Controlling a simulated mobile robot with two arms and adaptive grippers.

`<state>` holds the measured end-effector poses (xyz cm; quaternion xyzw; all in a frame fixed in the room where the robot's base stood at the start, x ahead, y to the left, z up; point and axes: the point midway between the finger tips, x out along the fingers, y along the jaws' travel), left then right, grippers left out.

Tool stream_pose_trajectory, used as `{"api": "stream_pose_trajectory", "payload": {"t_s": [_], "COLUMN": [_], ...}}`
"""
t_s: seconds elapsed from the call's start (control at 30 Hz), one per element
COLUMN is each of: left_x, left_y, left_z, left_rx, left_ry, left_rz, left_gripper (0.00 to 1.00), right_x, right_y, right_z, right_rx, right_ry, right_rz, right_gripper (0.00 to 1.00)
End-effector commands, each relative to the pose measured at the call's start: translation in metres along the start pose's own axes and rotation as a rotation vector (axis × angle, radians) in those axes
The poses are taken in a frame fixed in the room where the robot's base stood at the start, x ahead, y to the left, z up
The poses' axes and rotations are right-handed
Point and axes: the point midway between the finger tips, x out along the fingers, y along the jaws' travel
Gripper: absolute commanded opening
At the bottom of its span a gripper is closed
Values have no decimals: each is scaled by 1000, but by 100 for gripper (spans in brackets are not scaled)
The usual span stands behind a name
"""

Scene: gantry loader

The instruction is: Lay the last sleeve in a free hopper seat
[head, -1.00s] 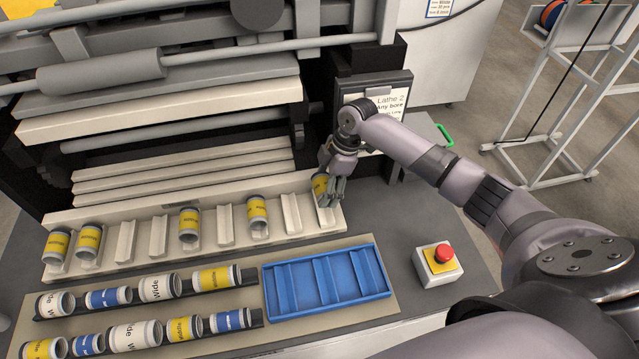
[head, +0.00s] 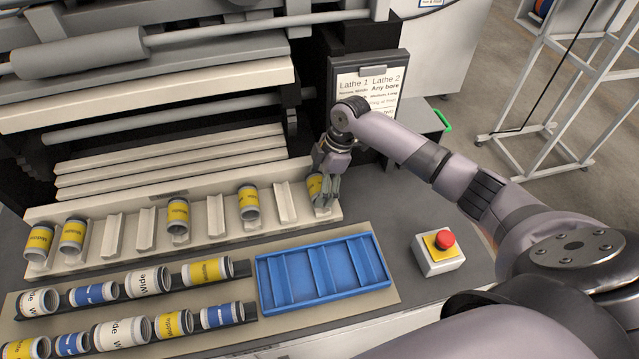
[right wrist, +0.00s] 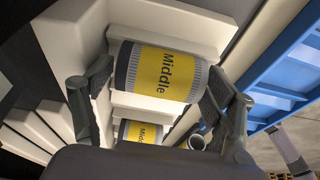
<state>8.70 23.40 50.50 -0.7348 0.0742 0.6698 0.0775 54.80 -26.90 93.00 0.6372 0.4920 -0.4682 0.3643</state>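The hopper (head: 190,240) is a cream rail with a row of seats. Yellow-banded sleeves lie in seats at far left (head: 40,242), beside it (head: 73,236), at the middle (head: 178,214) and right of middle (head: 249,203). Bare seats show between them, one just left of my gripper (head: 285,203). My right gripper (head: 327,192) is at the rightmost seat, with its fingers at both ends of a yellow "Middle" sleeve (right wrist: 160,75). It appears shut on it. The sleeve is at or just above the seat; contact is unclear. My left gripper is out of view.
An empty blue divided tray (head: 378,282) lies in front of the hopper. Left of it are two dark racks (head: 243,268) of mixed sleeves. A red stop button (head: 445,240) stands at right. A sign board (head: 370,85) rises behind my wrist.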

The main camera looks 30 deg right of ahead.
Motion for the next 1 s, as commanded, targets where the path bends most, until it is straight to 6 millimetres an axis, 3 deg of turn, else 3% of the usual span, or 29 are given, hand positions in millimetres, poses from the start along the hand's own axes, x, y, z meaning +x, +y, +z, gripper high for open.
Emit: {"api": "stream_pose_trajectory", "payload": {"t_s": [0.13, 0.77, 1.0], "left_x": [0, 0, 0], "left_y": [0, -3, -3], "left_z": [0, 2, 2], "left_rx": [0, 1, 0], "left_ry": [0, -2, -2], "left_rz": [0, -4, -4], "left_gripper": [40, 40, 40], "right_x": [0, 1, -25], "right_y": [0, 0, 1], "right_z": [0, 1, 1], "right_rx": [0, 1, -1], "right_ry": [-1, -3, -3], "right_rz": [0, 0, 4], "right_gripper": [91, 91, 91]}}
